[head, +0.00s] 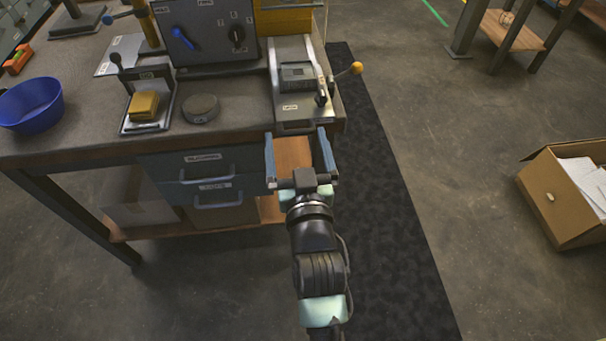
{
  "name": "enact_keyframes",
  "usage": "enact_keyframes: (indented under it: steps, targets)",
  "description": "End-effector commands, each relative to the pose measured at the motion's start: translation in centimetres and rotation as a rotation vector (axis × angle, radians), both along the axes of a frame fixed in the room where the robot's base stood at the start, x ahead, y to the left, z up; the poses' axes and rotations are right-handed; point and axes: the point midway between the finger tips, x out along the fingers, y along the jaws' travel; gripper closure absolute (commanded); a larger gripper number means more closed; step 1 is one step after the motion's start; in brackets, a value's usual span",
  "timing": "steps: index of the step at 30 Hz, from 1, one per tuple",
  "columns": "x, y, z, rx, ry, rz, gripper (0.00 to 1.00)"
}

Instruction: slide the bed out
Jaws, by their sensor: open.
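The bed (292,105) is a pale grey metal slide with a labelled front, at the right end of the workbench. A small dark grey block (298,72) sits on it. The fingertips are close to the bed's front end, one toward each side. I cannot tell whether they touch it or at what height they are.
The workbench (75,140) also holds a control box (208,32) with a blue handle, a small press (148,108), a round dark puck (201,107) and a blue bowl (30,104). Drawers (205,180) are below.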

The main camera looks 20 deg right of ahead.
Motion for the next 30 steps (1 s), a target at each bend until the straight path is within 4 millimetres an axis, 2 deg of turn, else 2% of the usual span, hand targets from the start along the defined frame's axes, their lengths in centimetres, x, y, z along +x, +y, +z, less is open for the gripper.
enact_keyframes:
  steps: [9,15,21,30]
  targets:
    - [-5.9,1.6,0.0,0.001,0.004,0.000,0.00]
    - [-8.7,2.5,-0.1,0.002,0.004,0.001,0.00]
    - [-10.2,2.9,0.0,0.001,0.002,0.001,0.00]
    - [-10.5,3.0,0.0,0.002,0.002,0.001,0.00]
